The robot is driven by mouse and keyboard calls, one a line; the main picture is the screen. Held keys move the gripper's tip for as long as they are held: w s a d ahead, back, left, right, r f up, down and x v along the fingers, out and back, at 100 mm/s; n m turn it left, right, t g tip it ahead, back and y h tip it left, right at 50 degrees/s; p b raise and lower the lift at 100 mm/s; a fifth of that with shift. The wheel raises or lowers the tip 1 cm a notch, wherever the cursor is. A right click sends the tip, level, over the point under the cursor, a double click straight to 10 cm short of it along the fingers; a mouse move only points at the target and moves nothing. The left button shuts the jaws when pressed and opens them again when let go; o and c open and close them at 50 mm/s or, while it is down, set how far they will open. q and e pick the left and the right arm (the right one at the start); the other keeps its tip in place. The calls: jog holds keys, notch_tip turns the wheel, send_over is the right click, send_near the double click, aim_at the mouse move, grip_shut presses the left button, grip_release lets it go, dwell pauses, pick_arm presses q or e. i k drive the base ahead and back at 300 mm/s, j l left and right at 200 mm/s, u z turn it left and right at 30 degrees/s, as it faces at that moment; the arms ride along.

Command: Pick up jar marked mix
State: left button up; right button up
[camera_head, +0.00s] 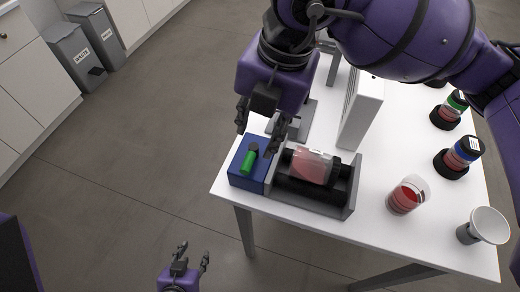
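A clear jar with pinkish-red contents (312,168) lies on its side on the black rollers of a grey roller stand (351,198). I cannot read a mark on it. An open clear container with red contents (407,196) stands upright on the table to the right. My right gripper (259,131) points down, open and empty, to the upper left of the roller stand, near a blue control box. My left gripper (193,253) is open and empty, low in the picture, off the table's left side.
The white table (385,238) also bears the blue box (242,178) with a green switch, a funnel-topped cup (485,227), a blue-banded jar (459,157), a green-banded jar (450,109) and a white upright panel (362,108). Two grey bins (78,62) stand far left.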

aim_at(314, 167)
jog(key=k, duration=1)
